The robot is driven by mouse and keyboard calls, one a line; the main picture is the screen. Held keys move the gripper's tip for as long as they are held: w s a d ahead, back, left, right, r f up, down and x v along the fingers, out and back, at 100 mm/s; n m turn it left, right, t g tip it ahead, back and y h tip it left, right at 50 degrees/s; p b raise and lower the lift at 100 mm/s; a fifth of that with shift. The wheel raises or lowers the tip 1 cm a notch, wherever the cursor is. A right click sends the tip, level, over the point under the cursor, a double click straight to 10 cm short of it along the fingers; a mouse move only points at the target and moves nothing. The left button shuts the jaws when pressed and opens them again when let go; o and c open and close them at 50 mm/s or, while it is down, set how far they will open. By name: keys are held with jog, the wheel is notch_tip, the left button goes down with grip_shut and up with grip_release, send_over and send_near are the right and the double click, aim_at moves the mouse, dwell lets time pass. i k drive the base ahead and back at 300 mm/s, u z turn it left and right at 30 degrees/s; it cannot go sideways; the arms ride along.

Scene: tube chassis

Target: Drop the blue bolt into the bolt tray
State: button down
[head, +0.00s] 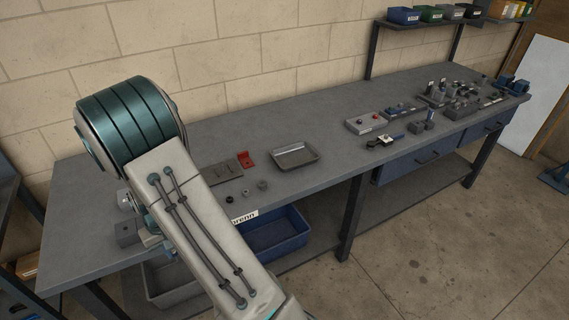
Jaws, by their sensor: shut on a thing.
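A shallow grey metal tray (295,157), which looks like the bolt tray, lies on the grey workbench right of my arm. Its inside looks empty. My arm rises across the left of the head view and its large elbow and forearm cover part of the bench. My gripper's jaws are hidden behind the forearm. I cannot see the blue bolt.
The workbench (215,135) has a dark plate (222,172), a red bracket (246,159) and small dark round parts (246,190) left of the tray. A grey block (126,232) sits left of my forearm. Fixtures and blocks (460,98) crowd the far right. A blue bin (270,236) stands below.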

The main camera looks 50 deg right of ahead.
aim_at(299, 159)
jog(key=z, duration=3.8)
jog(key=k, duration=1)
jog(key=u, duration=1.7)
jog(key=i, duration=0.5)
jog(key=z, duration=0.3)
